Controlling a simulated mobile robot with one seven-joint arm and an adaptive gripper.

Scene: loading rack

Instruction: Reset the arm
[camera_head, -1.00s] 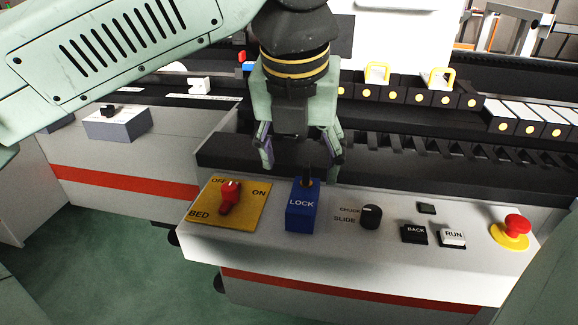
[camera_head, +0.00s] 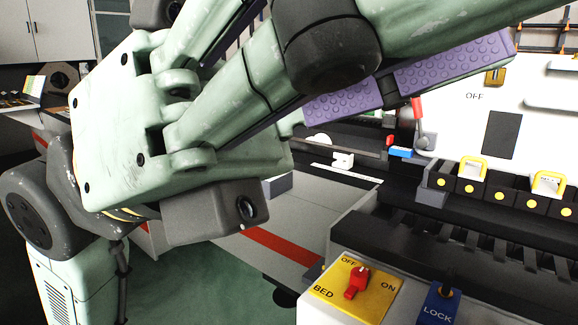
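My gripper (camera_head: 512,30) fills the upper left and middle of the view, close to the camera. Its pale green body is at left and its fingers reach to the upper right. A purple textured pad shows on the far finger, apart from the near finger, so it looks open; I see nothing between the fingers. The near fingertip runs out of the picture. The control panel (camera_head: 318,312) is at lower right, with a red knob (camera_head: 357,282) on a yellow BED plate (camera_head: 378,302) and a blue LOCK switch (camera_head: 438,308).
Black bins with yellow handles (camera_head: 470,168) stand on the rack at right, before a white panel marked OFF (camera_head: 460,125). A red-handled lever (camera_head: 418,108) is beside them. Green floor (camera_head: 215,285) shows below. The gripper hides much of the background.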

